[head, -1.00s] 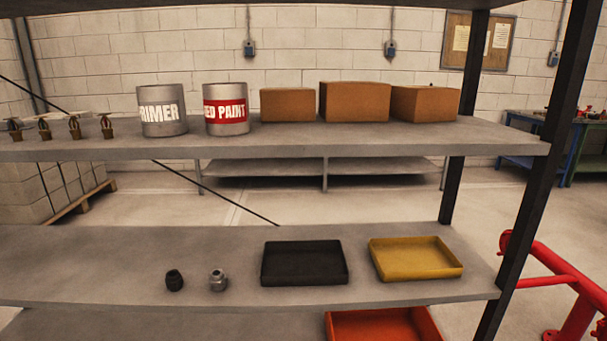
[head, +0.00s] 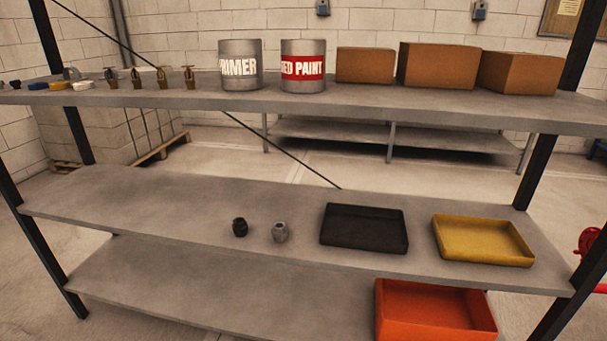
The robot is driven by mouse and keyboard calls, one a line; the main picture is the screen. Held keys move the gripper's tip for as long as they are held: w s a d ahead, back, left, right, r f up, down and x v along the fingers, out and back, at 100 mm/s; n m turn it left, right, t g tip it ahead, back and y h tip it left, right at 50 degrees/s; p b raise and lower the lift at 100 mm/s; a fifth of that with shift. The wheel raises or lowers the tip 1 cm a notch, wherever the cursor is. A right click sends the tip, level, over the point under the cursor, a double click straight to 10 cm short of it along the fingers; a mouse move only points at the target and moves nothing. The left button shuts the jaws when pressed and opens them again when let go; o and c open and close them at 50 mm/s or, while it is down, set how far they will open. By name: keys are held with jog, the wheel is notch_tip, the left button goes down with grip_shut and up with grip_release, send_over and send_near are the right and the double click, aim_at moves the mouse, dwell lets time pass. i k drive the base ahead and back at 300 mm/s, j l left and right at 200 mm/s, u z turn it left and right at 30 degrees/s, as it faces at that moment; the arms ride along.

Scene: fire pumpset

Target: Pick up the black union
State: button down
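My gripper is not in view.
On the same shelf (head: 130,200), a black tray (head: 363,246) and a yellow tray (head: 484,259) lie to the right; the left part is bare. The upper shelf (head: 440,108) holds paint cans, boxes and small fittings. An orange-red bin (head: 433,329) sits below. Dark posts (head: 62,250) frame the rack.

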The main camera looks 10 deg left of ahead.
aim_at(240, 226)
jog(key=i+j, duration=0.6)
jog(key=j, duration=0.15)
jog(key=i+j, duration=0.65)
jog(key=k+j+u, duration=0.05)
jog(key=j, duration=0.1)
